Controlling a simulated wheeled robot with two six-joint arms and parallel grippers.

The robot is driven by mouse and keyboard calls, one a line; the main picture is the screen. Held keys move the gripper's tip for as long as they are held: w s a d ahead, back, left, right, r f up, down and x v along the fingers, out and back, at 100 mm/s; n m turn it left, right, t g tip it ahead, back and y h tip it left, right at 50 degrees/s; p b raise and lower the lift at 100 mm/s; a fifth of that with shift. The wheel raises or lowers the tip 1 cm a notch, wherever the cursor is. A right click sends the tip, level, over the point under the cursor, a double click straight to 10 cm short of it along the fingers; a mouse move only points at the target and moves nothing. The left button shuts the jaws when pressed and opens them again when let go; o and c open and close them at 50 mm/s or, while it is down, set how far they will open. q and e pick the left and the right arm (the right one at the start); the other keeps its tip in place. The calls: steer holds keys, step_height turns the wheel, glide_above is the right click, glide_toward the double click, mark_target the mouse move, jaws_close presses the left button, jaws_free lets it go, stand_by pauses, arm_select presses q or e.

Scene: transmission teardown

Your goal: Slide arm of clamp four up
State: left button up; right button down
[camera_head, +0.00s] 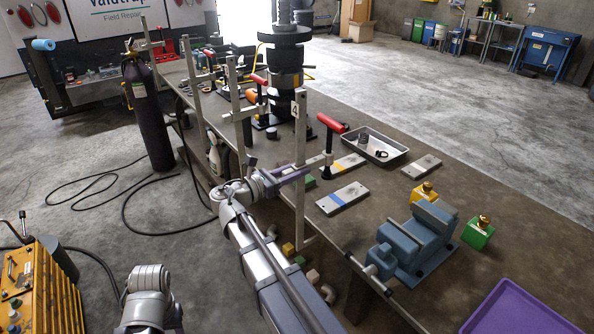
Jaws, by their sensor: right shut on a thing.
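Clamp four is a tall upright bar (299,130) with a white "4" tag near its top, at the table's near edge. Its sliding arm (319,161) sticks out to the right, low on the bar, with a dark spindle and a red handle (332,123). My right gripper (293,173), with purple fingers, reaches in from below and is shut on the sliding arm close to the bar. The exact contact is partly hidden by the fingers. A link of my left arm shows at the lower left; my left gripper is not in view.
Similar clamps stand along the same edge, the nearest bar (237,115) just left. A dark column of parts (285,70) stands behind. Metal plates (342,198), a grey tray (400,155) and a blue vise (415,243) lie to the right. A purple tray (525,312) is lower right.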

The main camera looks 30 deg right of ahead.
steer(key=shift+w, duration=0.1)
steer(key=c, duration=0.7)
jaws_free()
steer(key=shift+s+a, duration=0.2)
steer(key=shift+a, duration=1.75)
steer(key=shift+s+a, duration=0.2)
steer(key=shift+a, duration=1.75)
